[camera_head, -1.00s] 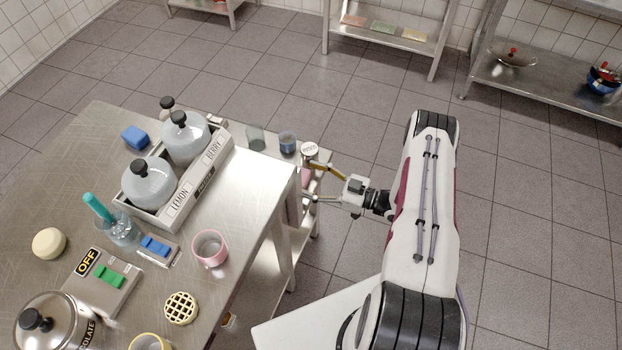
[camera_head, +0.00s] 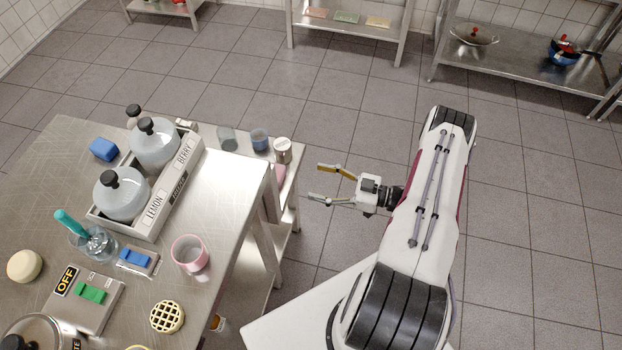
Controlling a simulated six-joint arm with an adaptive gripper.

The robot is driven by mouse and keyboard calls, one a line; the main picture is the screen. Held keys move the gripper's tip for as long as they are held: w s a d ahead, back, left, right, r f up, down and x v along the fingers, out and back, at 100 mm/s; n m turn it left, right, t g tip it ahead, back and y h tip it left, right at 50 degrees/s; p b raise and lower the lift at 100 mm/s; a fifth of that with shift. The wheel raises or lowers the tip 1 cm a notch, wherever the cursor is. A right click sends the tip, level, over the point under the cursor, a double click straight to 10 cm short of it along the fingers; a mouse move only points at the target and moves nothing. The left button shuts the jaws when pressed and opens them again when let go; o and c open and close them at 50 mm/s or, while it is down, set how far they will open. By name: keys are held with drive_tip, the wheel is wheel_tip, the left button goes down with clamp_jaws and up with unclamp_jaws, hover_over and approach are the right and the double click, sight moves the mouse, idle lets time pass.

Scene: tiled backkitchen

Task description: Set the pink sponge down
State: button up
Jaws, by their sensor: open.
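The pink sponge (camera_head: 280,173) shows as a small pink patch on the side shelf at the right end of the steel table, just below a white-lidded jar. The table edge and jar hide part of it. My gripper (camera_head: 317,182) is open and empty. Its two fingers point left toward the sponge, and it is clear of the shelf, over the floor to the right.
A jar (camera_head: 283,151), a blue cup (camera_head: 260,139) and a grey glass (camera_head: 227,139) stand near the sponge. The floor to the right is open.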

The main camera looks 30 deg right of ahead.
drive_tip(key=shift+s+d, duration=0.45)
drive_tip(key=shift+s, duration=0.05)
drive_tip(key=shift+w, duration=0.1)
idle(0.3)
